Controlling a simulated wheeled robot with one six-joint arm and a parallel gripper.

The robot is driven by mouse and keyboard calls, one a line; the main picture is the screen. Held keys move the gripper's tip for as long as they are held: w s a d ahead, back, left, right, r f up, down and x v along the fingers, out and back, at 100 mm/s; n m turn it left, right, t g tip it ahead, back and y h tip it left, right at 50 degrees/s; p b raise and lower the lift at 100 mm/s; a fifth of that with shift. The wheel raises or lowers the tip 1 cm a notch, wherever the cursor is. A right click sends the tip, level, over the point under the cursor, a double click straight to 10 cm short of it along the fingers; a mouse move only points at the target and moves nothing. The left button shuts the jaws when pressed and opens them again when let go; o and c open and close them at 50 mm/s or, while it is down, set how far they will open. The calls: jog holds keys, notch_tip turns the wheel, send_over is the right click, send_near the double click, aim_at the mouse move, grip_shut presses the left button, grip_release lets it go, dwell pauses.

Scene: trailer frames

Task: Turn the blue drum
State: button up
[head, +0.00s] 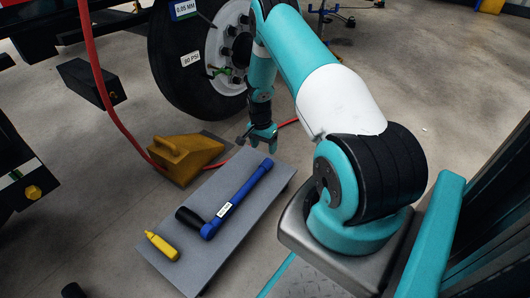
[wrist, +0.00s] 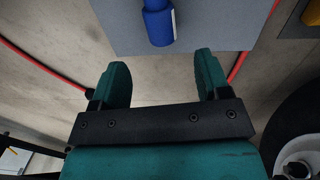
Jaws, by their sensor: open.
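A long blue tool (head: 240,193) lies on a grey tabletop (head: 235,236), with a white label and a black grip at its near-left end. No separate drum stands out; a blue cylindrical end (wrist: 158,22) shows at the top of the wrist view, cut off by the frame edge. My gripper (head: 263,149) hangs pointing down just beyond the far end of the blue tool. In the wrist view my gripper (wrist: 161,62) has its two teal fingers wide apart with nothing between them. The blue end lies ahead of the fingertips and apart from them.
A yellow marker-like tool (head: 161,245) lies at the tabletop's near-left end. A yellow wheel chock (head: 185,156) stands left of the tabletop, by a large tyre (head: 182,70). A red hose (head: 99,75) hangs down and runs along the floor behind the tabletop.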

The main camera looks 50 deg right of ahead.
notch_tip(320, 180, up, 8)
jog(key=p, duration=0.2)
jog(key=shift+w+p, duration=0.35)
jog(key=shift+p, duration=0.05)
jog(key=shift+a+r, duration=0.1)
